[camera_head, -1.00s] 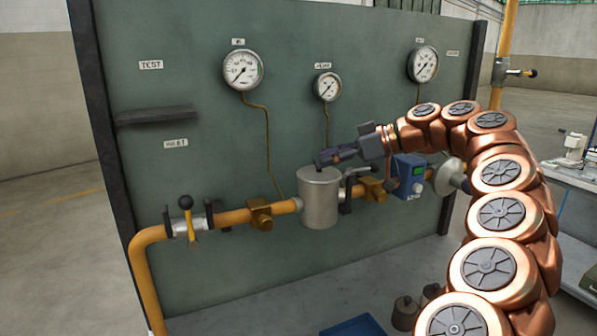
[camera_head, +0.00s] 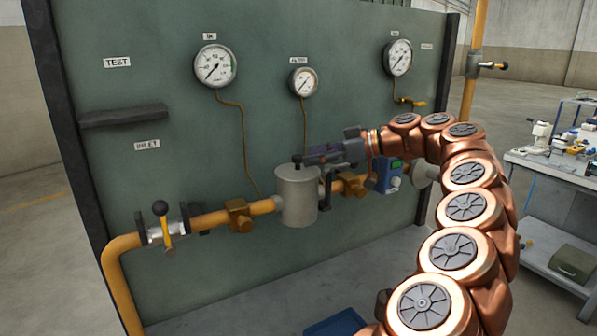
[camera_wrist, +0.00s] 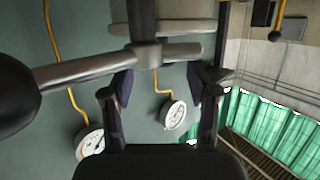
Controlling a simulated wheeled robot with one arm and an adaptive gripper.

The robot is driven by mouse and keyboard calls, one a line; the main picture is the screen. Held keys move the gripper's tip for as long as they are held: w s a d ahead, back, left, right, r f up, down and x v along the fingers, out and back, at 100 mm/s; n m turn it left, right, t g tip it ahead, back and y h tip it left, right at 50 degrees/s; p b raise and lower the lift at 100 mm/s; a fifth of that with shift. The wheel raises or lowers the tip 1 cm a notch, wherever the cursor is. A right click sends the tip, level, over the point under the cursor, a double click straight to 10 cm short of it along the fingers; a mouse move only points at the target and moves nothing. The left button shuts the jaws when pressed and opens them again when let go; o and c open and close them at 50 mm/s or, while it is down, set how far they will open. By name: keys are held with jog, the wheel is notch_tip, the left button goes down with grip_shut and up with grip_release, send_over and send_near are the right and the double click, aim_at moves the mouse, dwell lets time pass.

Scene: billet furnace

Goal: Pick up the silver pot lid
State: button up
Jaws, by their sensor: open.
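The silver pot (camera_head: 297,203) hangs in the yellow pipe line on the green panel, its round lid (camera_head: 296,171) on top. In the head view my gripper (camera_head: 304,158) is beside and just above the lid, reaching in from the right. The wrist view shows my gripper (camera_wrist: 162,76) open, its two dark fingers apart. A grey bar handle (camera_wrist: 85,70) with a black ball end crosses in front of the fingers, joined to a grey post and disc (camera_wrist: 178,27). I cannot tell whether the fingers touch the handle.
Gauges (camera_head: 215,66) sit on the panel above the pot. A lever valve (camera_head: 163,227) is left of it, and a blue box (camera_head: 388,175) is right, close to my arm. A blue tray (camera_head: 337,323) lies on the floor below. A cluttered bench (camera_head: 562,165) stands at right.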

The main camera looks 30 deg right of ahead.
aim_at(298, 161)
jog(key=shift+p+x, duration=0.65)
jog(key=shift+x, duration=0.55)
jog(key=shift+w+a+f+p, duration=0.35)
jog(key=shift+w+a+f, duration=0.3)
jog(key=shift+a, duration=0.15)
jog(key=shift+c, duration=0.2)
grip_shut()
